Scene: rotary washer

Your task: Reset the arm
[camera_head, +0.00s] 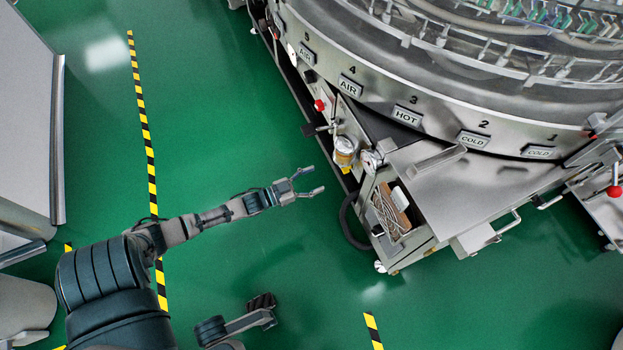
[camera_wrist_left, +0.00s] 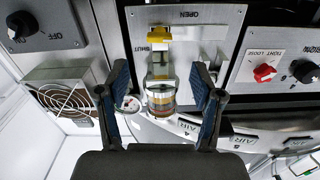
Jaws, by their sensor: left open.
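My left arm (camera_head: 205,220) reaches from the lower left toward the machine in the head view. My left gripper (camera_head: 314,181) is open and empty over the green floor, short of the machine's side. In the left wrist view, the left gripper's two fingers (camera_wrist_left: 162,90) stand apart. A valve with a yellow handle (camera_wrist_left: 158,34) and a glass bowl shows between and beyond them. The valve (camera_head: 345,152) is also in the head view, apart from the fingertips. My right gripper is not in view.
The round washer (camera_head: 380,95) with numbered labels fills the upper right. An open box with cables (camera_head: 390,215) juts out near the gripper. A grey cabinet (camera_head: 25,110) stands at the left. Green floor (camera_head: 230,110) between them is clear, with striped tape (camera_head: 144,125).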

